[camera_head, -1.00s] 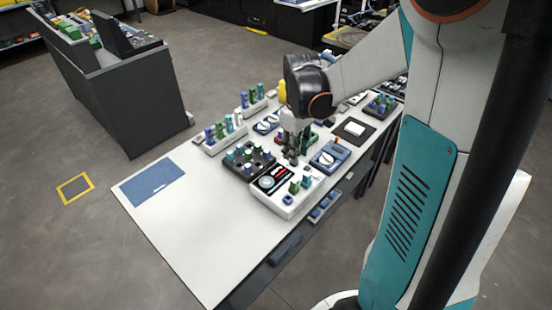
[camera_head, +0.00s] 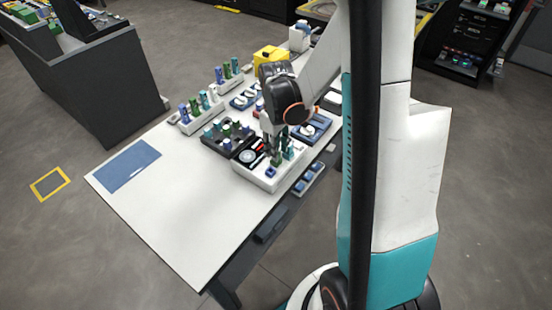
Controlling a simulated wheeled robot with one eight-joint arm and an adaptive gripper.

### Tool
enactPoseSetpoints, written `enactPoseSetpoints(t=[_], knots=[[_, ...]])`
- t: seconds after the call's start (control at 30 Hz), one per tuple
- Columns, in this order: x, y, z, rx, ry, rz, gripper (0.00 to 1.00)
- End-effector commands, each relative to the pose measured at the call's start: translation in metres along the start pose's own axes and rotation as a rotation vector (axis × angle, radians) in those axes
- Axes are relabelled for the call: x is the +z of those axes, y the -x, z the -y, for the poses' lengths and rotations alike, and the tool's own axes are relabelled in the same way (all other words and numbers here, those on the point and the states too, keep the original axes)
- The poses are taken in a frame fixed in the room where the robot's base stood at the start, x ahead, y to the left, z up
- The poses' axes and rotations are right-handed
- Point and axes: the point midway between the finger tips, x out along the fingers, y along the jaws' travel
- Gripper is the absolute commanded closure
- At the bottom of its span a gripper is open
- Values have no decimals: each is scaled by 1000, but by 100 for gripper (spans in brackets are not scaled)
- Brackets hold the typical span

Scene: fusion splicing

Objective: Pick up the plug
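Several small plug-like pieces stand on the white box (camera_head: 258,176) at the table's right edge. They include a green one (camera_head: 276,160), a teal one (camera_head: 289,152) and a low blue one (camera_head: 270,172). I cannot tell which is the task's plug. My gripper (camera_head: 274,148) points down over the back of this box, close behind the green and teal pieces. Its fingers are small and dark and partly merge with these pieces. I cannot see whether they are open or shut, or touch anything.
A dark tray (camera_head: 213,146) with several pegs lies left of the box. White racks with coloured cylinders (camera_head: 187,126) stand behind it. A blue tray (camera_head: 318,135) is to the right and a yellow case (camera_head: 266,56) at the back. The table's left front (camera_head: 180,215) is bare except for a blue mat (camera_head: 127,165).

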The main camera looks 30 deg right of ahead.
Motion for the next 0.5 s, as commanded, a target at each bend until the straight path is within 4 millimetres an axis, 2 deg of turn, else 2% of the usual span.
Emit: enactPoseSetpoints(t=[0.03, 0.13, 0.37, 0.4, 0.5], knots=[[0, -12, 0, 0, 0, 0, 72], [0, -23, 0, 0, 0, 0, 72], [0, -25, 0, 0, 0, 0, 72], [0, -25, 0, 0, 0, 0, 74], [0, -25, 0, 0, 0, 0, 97]])
